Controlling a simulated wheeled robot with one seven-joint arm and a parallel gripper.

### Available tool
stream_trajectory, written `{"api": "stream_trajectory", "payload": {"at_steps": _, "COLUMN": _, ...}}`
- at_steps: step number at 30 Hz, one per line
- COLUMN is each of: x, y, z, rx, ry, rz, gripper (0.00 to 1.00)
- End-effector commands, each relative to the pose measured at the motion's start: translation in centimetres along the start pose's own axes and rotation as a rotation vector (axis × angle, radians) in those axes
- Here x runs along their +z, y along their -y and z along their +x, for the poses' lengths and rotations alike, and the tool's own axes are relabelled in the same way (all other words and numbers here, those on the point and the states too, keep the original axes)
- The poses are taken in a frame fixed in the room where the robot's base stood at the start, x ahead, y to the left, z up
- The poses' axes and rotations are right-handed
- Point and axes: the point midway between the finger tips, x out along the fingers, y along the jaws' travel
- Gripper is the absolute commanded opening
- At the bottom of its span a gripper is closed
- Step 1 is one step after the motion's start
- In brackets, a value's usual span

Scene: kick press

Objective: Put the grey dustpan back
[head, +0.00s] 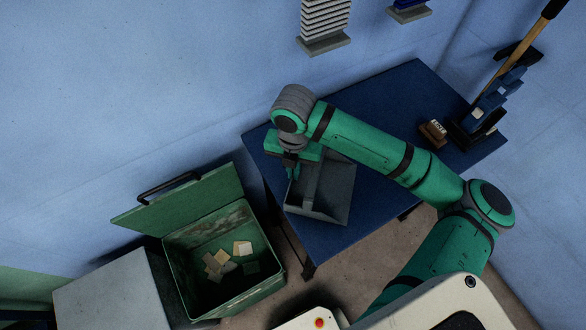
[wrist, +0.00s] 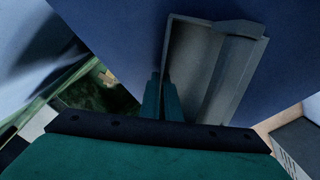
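The grey dustpan (head: 333,193) is at the left end of the blue table (head: 385,95), its lower left corner close to the table's edge. My gripper (head: 291,174) is at the dustpan's left side wall, pointing down. In the wrist view the dustpan (wrist: 215,65) shows its open tray and a ridge along its right part. My gripper's fingers (wrist: 163,98) are close together there, with the thin left wall of the dustpan between them. I cannot tell whether the dustpan rests on the table or is just above it.
An open green bin (head: 275,285) with scraps inside stands left of the table, its lid (head: 185,200) raised. A brush (head: 433,131) and a blue holder with a wooden handle (head: 490,100) are at the table's right end. Grey shelves (head: 325,42) hang on the wall.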

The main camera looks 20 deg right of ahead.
Motion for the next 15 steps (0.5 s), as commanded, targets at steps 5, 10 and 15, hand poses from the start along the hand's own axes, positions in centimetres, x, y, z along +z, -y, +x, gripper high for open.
{"api": "stream_trajectory", "payload": {"at_steps": 5, "x": 0.17, "y": 0.49, "z": 0.03, "rx": 0.000, "ry": 0.000, "rz": 0.011, "gripper": 0.00}}
{"api": "stream_trajectory", "payload": {"at_steps": 10, "x": 0.21, "y": 0.60, "z": 0.22, "rx": 0.000, "ry": 0.000, "rz": 0.013, "gripper": 0.21}}
{"api": "stream_trajectory", "payload": {"at_steps": 15, "x": 0.24, "y": 0.72, "z": 0.21, "rx": 0.000, "ry": 0.000, "rz": 0.016, "gripper": 0.21}}
